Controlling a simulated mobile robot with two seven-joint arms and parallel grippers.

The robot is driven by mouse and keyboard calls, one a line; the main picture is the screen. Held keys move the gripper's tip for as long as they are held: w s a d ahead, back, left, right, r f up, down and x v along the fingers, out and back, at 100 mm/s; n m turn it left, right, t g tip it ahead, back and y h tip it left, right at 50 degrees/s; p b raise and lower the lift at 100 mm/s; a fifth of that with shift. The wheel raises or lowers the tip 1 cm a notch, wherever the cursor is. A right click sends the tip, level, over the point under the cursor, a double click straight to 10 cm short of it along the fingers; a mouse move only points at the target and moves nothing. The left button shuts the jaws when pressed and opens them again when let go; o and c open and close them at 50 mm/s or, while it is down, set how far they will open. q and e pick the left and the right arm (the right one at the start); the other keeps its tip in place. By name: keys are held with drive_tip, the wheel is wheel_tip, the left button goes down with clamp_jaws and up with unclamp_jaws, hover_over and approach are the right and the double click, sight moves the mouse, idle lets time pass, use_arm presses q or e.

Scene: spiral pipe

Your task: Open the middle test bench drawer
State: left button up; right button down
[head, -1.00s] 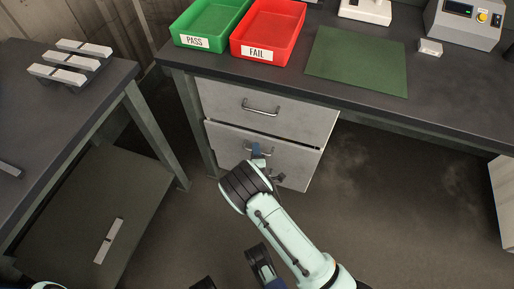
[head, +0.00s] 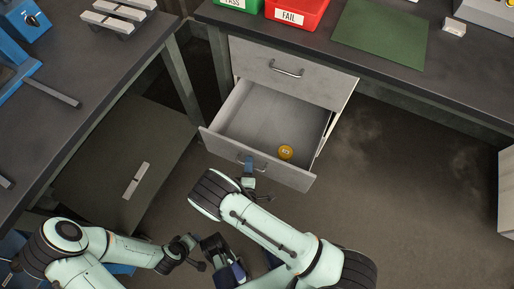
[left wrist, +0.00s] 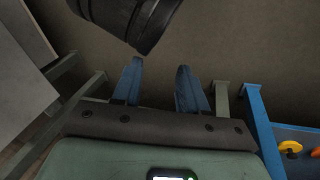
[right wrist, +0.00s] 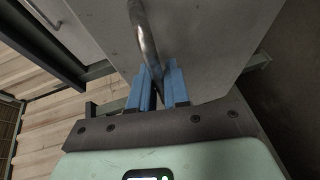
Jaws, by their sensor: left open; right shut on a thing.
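The open drawer (head: 215,138) is the grey one below the closed top drawer (head: 310,85) of the test bench. It is pulled well out, and a small round yellow item (head: 285,152) lies inside near its front. My right gripper (head: 249,163) is at the drawer front, shut on its metal handle (right wrist: 145,35), as the right wrist view shows with the blue fingers (right wrist: 158,82) around the bar. My left gripper (left wrist: 157,80) is open and empty in the left wrist view, over the floor. Anything below the open drawer is hidden.
A red FAIL tray (head: 296,12), a green PASS tray (head: 238,4) and a green mat (head: 380,32) are on the bench top. A side table (head: 90,70) with light bars stands at left. Floor at right (head: 420,200) is clear.

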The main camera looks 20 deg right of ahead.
use_arm(q)
drive_tip(key=shift+s+d+r+g+p, duration=0.2)
drive_tip(key=shift+s+r+p, duration=0.1)
drive_tip(key=shift+s, duration=0.15)
drive_tip(key=shift+s+d+r+g+p, duration=0.15)
drive_tip(key=shift+s+d+r, duration=0.1)
drive_tip(key=shift+s, duration=0.15)
use_arm(e)
drive_tip(key=s+a, duration=0.7)
drive_tip(key=a, duration=0.1)
drive_tip(key=shift+s+a, duration=0.15)
drive_tip(key=shift+a, duration=0.1)
drive_tip(key=c, duration=1.5)
unclamp_jaws()
drive_tip(key=shift+o, duration=0.2)
